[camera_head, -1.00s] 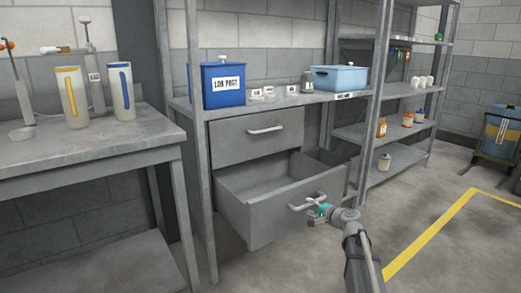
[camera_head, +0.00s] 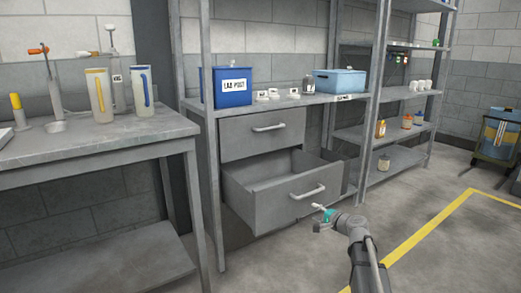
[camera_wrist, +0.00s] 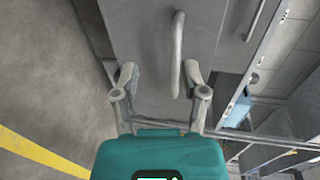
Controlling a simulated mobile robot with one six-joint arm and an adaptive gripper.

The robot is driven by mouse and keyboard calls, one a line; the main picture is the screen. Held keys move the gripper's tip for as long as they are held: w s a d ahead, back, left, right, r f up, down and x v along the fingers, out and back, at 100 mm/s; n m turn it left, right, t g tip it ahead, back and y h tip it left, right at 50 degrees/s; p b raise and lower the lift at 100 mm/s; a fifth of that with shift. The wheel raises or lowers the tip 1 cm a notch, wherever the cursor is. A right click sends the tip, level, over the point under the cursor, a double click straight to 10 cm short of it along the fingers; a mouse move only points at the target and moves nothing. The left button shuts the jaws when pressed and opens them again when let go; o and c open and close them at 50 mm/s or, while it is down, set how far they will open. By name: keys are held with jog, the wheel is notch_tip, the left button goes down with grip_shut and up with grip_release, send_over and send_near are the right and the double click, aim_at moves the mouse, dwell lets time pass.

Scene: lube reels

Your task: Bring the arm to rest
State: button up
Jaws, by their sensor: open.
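My gripper (camera_head: 320,215) is in front of the lower drawer (camera_head: 285,210) of the grey cabinet, a little apart from its handle (camera_head: 308,191). The lower drawer is pulled out and looks empty in the part that shows. The upper drawer (camera_head: 262,133) is shut.
A workbench (camera_head: 90,145) with jugs stands at the left. A blue box (camera_head: 226,86) and a light blue bin (camera_head: 339,83) sit on the cabinet top. Shelves (camera_head: 390,158) stand at the right. The floor right of my arm is open, with a yellow line (camera_head: 430,228).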

jog(key=s+a+f+n+g+h+p, duration=0.1)
jog(key=s+a+f+n+g+p, duration=0.2)
jog(key=s, duration=0.5)
jog(key=s+a+f+n+g+h+p, duration=0.1)
jog(key=s+a+n+g+p, duration=0.1)
jog(key=s+a+n+g, duration=0.4)
jog(key=s+d+n+g+h+p, duration=0.1)
jog(key=s+d+g+h+p, duration=0.15)
jog(key=s, duration=0.65)
jog(key=s+d+n+g+h+p, duration=0.1)
jog(key=s+d+g+h+p, duration=0.2)
jog(key=s, duration=0.7)
notch_tip(320, 180, up, 38)
jog(key=t+h+p, duration=0.1)
jog(key=p, duration=3.7)
jog(key=shift+w+f, duration=0.15)
jog(key=shift+w, duration=0.05)
